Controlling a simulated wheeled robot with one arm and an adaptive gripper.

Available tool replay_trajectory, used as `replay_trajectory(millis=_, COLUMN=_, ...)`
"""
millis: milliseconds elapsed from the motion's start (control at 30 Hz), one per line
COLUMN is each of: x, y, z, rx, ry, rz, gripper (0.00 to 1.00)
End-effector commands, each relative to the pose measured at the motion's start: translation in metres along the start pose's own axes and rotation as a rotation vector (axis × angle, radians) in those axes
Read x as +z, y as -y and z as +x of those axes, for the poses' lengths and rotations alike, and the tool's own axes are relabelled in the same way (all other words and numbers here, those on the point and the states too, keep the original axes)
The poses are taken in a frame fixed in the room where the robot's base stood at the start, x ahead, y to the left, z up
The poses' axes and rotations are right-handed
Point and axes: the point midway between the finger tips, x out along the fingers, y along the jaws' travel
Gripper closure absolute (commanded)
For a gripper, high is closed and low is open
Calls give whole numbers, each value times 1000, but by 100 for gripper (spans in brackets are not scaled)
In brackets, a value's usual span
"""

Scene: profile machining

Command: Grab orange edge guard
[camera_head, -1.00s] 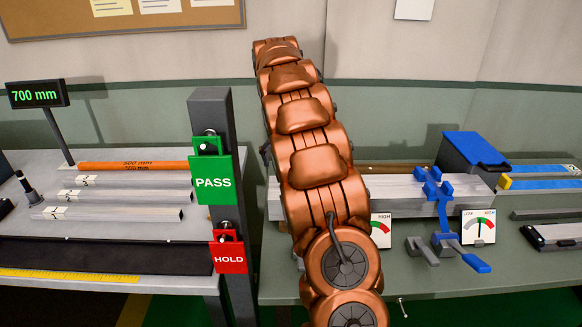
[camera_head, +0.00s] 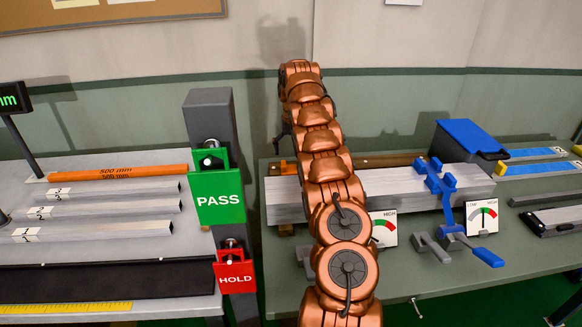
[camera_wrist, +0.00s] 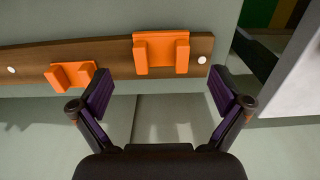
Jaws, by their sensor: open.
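Two orange edge guards sit on a wooden rail (camera_wrist: 112,62) in the wrist view. The right one (camera_wrist: 160,54) is larger in the picture and has two raised prongs. The left one (camera_wrist: 72,76) is smaller and further to the left. My gripper (camera_wrist: 160,88) is open and empty, with its two dark fingers spread below and either side of the right guard, apart from it. In the head view an orange piece (camera_head: 284,168) shows on the rail just left of my arm; my arm hides part of the rail.
A long grey profile (camera_head: 400,190) lies in front of the rail, with a blue clamp (camera_head: 436,185) across it. A blue-topped box (camera_head: 470,140) stands right. The PASS sign (camera_head: 218,196) and its post stand left of my arm. White screw heads dot the rail.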

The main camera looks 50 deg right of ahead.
Motion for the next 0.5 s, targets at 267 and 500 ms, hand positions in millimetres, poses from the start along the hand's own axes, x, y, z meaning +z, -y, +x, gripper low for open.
replay_trajectory(millis=267, x=0, y=0, z=19, rx=0, ry=1, rz=1, gripper=0)
replay_trajectory(millis=500, x=-2, y=-1, z=37, rx=0, ry=4, rz=2, gripper=0)
